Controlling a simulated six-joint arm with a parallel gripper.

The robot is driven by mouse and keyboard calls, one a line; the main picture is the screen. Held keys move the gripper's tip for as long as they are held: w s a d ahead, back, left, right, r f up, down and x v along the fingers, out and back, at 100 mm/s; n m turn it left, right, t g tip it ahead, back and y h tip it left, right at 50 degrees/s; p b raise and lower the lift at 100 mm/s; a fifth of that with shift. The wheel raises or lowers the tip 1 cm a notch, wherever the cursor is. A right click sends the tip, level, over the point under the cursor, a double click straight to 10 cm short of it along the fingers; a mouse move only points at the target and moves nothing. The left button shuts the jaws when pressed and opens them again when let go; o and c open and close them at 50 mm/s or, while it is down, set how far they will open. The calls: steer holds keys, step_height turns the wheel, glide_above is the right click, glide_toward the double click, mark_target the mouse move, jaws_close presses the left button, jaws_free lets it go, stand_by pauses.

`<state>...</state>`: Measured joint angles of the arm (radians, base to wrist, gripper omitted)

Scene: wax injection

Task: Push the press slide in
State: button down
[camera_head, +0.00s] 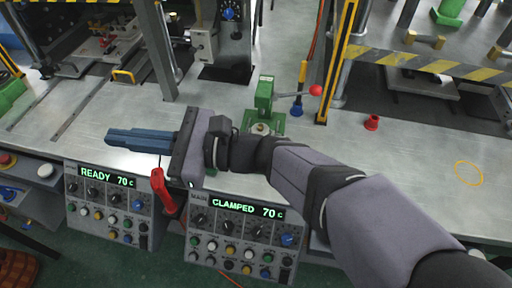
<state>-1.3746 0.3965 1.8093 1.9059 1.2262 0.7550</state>
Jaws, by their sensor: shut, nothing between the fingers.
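My gripper (108,138) is shut and empty. Its blue fingers point left over the steel bench, above the left control panel. A slide plate (74,68) lies low inside the press frame at the upper left, on rails, with small red and metal parts on it. A yellow handle (123,76) stands at its front right. The fingers are apart from both, nearer the front edge of the bench. Whether this plate is the press slide is not certain. A second plate (432,88) lies under another press at the upper right.
The left panel (110,206) reads READY 70 C and the right panel (240,236) reads CLAMPED 70 C. A red lever (164,190) stands below my gripper. The right bench is mostly clear.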

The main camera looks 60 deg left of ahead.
steer(key=s+d+r+n+h+p, duration=0.25)
steer(key=s+d, duration=0.35)
steer(key=s, duration=0.4)
steer(key=w+d+f+m+t+p, duration=0.25)
steer(key=f+m+t, duration=0.3)
steer(key=f, duration=0.65)
steer(key=w+d+f+m+t+h+b, duration=0.1)
steer(key=w+d+f+m+t, duration=0.1)
steer(key=w+f+m+t, duration=0.75)
steer(key=w+r+m+t, duration=0.1)
steer(key=w+m+t, duration=0.1)
steer(key=w, duration=0.6)
steer(key=w+d+r+m+t, duration=0.1)
steer(key=w+m+t, duration=0.1)
steer(key=w, duration=0.6)
steer(key=shift+w+r+m+t, duration=0.25)
steer(key=shift+w+m+t, duration=0.15)
steer(key=shift+m, duration=0.45)
